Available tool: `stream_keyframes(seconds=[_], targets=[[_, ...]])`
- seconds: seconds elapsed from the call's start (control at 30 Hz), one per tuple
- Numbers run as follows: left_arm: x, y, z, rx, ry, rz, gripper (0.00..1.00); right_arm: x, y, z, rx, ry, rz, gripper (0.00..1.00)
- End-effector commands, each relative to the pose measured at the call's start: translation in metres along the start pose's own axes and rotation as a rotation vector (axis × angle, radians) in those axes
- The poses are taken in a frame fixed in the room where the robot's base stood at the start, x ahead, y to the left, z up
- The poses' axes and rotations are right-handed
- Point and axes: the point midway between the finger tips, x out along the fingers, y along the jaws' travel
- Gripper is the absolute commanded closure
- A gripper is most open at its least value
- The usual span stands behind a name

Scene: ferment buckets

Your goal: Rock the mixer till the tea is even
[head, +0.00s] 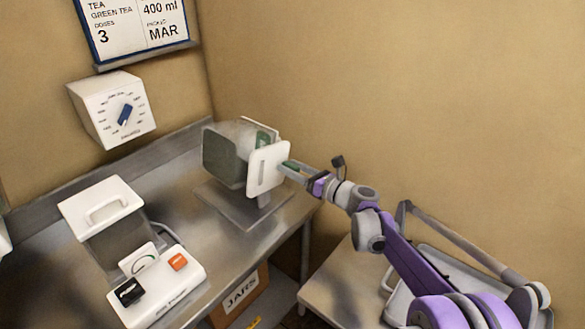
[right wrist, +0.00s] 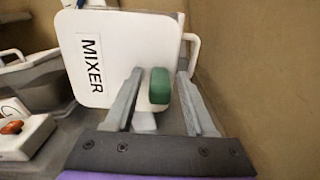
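The mixer (head: 222,158) stands on the metal table, a grey see-through vessel with a white end plate (head: 268,170). In the right wrist view the white plate labelled MIXER (right wrist: 112,62) fills the upper middle. A green grip (right wrist: 160,86) stands out in front of the plate. My right gripper (right wrist: 160,92) has one finger on each side of the green grip, with a visible gap on both sides, so it is open around it. In the head view the right gripper (head: 291,169) is at the plate's right side. The tea's evenness cannot be made out. My left gripper is not in view.
A dial box (head: 112,110) and a green tea sign (head: 135,25) are on the wall. A JARS box (head: 240,293) is below. The right wall is close beside my right gripper.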

Motion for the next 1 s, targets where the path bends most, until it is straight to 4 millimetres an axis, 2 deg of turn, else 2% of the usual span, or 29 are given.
stream_keyframes(seconds=[0.03, 0.2, 0.27, 0.3, 1.0], targets=[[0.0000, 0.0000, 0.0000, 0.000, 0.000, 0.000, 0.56, -0.0002, -0.0001, 0.0000, 0.000, 0.000, 0.000, 0.56], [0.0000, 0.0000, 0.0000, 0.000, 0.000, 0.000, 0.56, -0.0003, -0.0001, 0.0001, 0.000, 0.000, 0.000, 0.87], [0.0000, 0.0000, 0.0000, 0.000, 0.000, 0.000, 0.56, -0.0003, -0.0001, 0.0001, 0.000, 0.000, 0.000, 0.98], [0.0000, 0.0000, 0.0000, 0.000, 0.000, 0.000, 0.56, -0.0004, -0.0001, 0.0001, 0.000, 0.000, 0.000, 1.00], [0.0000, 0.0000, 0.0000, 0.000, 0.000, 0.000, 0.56, -0.0005, -0.0001, 0.0001, 0.000, 0.000, 0.000, 1.00]])
